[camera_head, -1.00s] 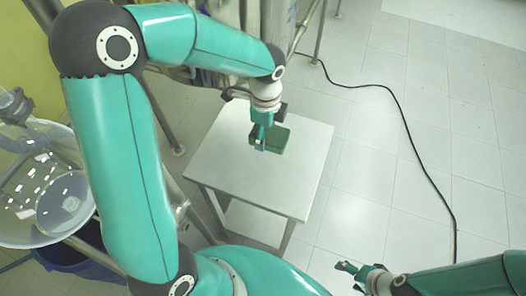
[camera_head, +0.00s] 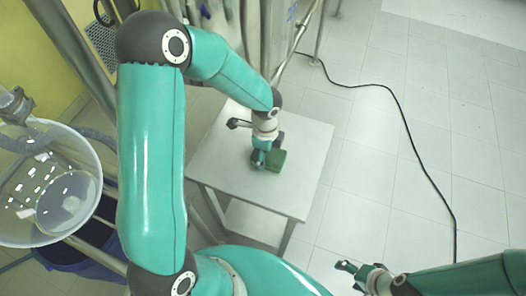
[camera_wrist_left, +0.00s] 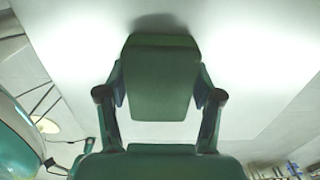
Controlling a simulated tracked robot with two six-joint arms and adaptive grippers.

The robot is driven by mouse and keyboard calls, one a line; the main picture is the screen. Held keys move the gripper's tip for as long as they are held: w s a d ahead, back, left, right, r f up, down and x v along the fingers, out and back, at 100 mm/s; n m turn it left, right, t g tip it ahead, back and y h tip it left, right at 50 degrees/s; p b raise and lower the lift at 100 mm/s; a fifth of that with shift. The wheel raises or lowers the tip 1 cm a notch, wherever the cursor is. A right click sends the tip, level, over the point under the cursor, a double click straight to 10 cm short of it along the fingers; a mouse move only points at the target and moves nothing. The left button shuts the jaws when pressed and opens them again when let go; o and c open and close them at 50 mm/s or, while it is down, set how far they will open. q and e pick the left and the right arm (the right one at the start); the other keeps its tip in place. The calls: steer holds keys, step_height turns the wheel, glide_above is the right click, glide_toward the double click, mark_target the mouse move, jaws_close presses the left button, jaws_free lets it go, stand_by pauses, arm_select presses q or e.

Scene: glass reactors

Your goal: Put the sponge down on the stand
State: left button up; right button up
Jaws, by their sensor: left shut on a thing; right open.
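The green sponge (camera_head: 278,160) is at the white-topped stand (camera_head: 222,160), over the middle of its top. My left gripper (camera_head: 262,163) is shut on the sponge. In the left wrist view the sponge (camera_wrist_left: 160,85) is between the two fingers of my left gripper (camera_wrist_left: 160,100), with the pale stand top (camera_wrist_left: 255,70) behind it and a dark shadow at its far edge. I cannot tell whether the sponge touches the top. My right gripper (camera_head: 350,268) is open and empty at the lower right, over the floor, away from the stand.
A clear round vessel (camera_head: 60,195) stands at the left, with a dark blue bin (camera_head: 75,250) below it. Metal posts (camera_head: 313,35) stand behind the stand. A black cable (camera_head: 410,130) runs over the tiled floor at the right, which is otherwise open.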

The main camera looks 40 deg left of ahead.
arm_select(q)
steer(key=shift+f, duration=0.1)
steer(key=o, duration=1.2)
steer(key=shift+w+r, duration=0.1)
steer(key=shift+r, duration=0.25)
step_height(320, 180, up, 12)
steer(key=shift+f, duration=0.2)
